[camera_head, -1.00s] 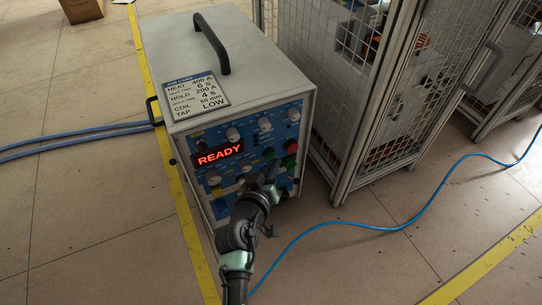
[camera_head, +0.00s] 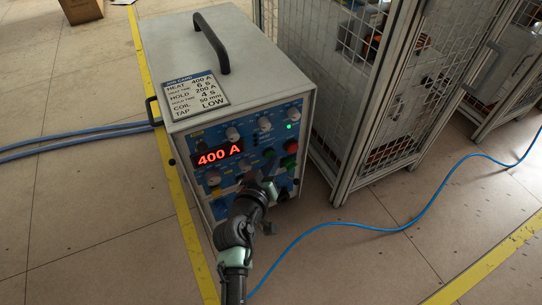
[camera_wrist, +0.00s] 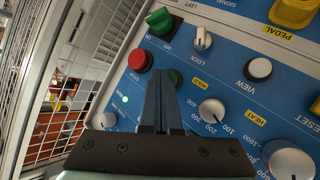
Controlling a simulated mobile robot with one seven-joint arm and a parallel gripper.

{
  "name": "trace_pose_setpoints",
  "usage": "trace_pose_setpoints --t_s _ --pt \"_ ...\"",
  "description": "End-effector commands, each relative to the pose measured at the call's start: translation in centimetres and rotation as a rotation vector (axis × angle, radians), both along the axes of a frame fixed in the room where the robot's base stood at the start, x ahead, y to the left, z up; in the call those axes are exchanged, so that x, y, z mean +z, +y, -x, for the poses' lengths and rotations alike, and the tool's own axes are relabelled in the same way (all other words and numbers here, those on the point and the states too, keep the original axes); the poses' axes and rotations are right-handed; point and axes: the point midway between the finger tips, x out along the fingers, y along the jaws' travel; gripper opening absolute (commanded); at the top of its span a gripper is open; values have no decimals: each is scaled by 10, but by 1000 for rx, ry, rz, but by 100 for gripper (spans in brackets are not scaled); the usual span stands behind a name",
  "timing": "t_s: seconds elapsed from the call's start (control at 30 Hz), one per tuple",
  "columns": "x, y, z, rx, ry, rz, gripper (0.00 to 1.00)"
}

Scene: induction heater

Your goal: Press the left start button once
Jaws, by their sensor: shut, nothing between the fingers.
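The induction heater's front panel (camera_head: 222,172) is blue, with a red display (camera_head: 219,155) reading "400 A". My gripper (camera_wrist: 160,72) is shut and empty, pointing at the panel. I cannot tell whether it touches the green button. In the head view my gripper (camera_head: 268,184) is in front of the lower panel.
A green lamp (camera_head: 289,126) is lit above the red button. A green rotary switch (camera_wrist: 160,20) and several knobs, such as the white one (camera_wrist: 212,110), surround the fingertips. A mesh cage (camera_head: 350,120) stands close to the right. A blue cable (camera_head: 400,228) crosses the floor.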

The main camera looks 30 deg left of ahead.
Motion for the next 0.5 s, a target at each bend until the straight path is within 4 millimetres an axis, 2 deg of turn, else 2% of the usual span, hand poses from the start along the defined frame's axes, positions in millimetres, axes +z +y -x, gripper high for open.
trace_pose_setpoints --t_s 0.2,0.5 --pt "1 -1 1 2 -2 -1 0" --pt "2 -12 10 0 -1 -1 0"
